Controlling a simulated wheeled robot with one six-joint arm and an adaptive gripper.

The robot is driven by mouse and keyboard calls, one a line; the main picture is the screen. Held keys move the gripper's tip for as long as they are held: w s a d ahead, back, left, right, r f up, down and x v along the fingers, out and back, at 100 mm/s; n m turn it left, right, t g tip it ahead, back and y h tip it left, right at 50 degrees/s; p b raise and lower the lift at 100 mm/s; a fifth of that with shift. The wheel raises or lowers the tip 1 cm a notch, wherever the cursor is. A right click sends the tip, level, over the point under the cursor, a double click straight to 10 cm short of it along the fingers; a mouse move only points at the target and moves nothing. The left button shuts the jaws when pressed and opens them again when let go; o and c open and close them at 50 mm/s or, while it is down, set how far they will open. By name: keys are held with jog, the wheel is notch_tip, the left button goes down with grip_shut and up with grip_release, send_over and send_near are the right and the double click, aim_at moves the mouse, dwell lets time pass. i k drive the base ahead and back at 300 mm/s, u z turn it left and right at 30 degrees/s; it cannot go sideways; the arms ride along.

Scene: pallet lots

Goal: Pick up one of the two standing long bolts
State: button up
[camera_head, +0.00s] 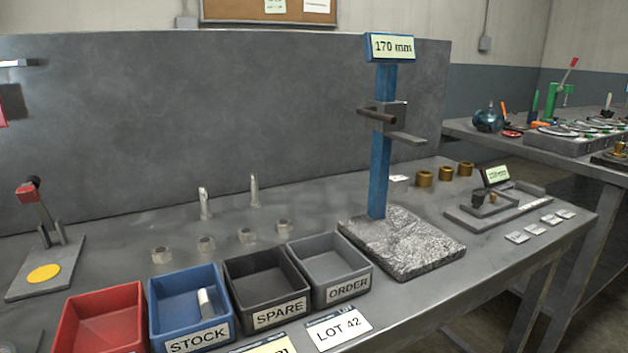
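Two long silvery bolts stand upright on the grey bench toward its back panel. The left bolt (205,205) and the right bolt (254,192) are a short way apart, with clear bench around them. A short row of grey hex nuts (206,244) lies in front of them. My gripper is not in view, so its state and its distance from the bolts are hidden.
A red bin (100,318), a blue STOCK bin (190,332) holding a bolt-like piece (205,302), a black SPARE bin (281,313) and a grey ORDER bin (350,288) line the front. A blue 170 mm gauge (381,150) stands right; a red-handled device (40,215) stands left.

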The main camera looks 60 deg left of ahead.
aim_at(255, 204)
jog(key=i, duration=0.7)
jog(key=u, duration=2.4)
